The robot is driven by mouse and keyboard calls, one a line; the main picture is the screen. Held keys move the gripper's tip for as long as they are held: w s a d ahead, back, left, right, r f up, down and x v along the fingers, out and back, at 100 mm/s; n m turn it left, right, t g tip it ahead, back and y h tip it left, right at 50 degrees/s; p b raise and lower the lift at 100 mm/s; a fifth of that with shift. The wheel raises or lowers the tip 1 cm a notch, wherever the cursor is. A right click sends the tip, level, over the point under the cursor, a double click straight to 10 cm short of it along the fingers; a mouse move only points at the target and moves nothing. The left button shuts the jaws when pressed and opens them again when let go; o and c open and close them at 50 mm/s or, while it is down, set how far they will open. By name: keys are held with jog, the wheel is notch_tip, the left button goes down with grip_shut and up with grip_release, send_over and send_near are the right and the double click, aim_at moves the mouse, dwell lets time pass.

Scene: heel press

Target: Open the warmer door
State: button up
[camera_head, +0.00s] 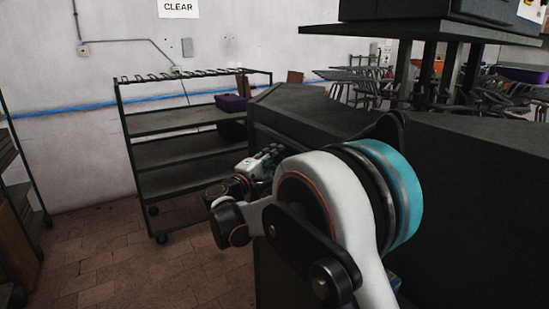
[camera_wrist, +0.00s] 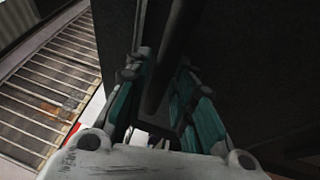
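A large dark cabinet, which looks like the warmer (camera_head: 302,116), stands right of centre in the head view, partly behind my arm. Its door face is turned away from that camera. My gripper (camera_head: 270,156) is beside the cabinet's left side there, small and partly hidden. In the wrist view my gripper (camera_wrist: 168,80) has its two teal fingers apart, one on each side of a long dark bar (camera_wrist: 168,55) that looks like the door handle. I see no clear grip on the bar. A dark flat panel (camera_wrist: 250,70), likely the door, fills the right side.
A dark wheeled rack (camera_head: 180,155) stands behind my gripper by the white wall, with a purple bin (camera_head: 231,103) on it. Another rack (camera_head: 18,200) is at the left edge. The brick floor (camera_head: 110,265) between them is clear. A slatted surface (camera_wrist: 50,85) shows in the wrist view.

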jog(key=shift+c, duration=0.6)
grip_shut()
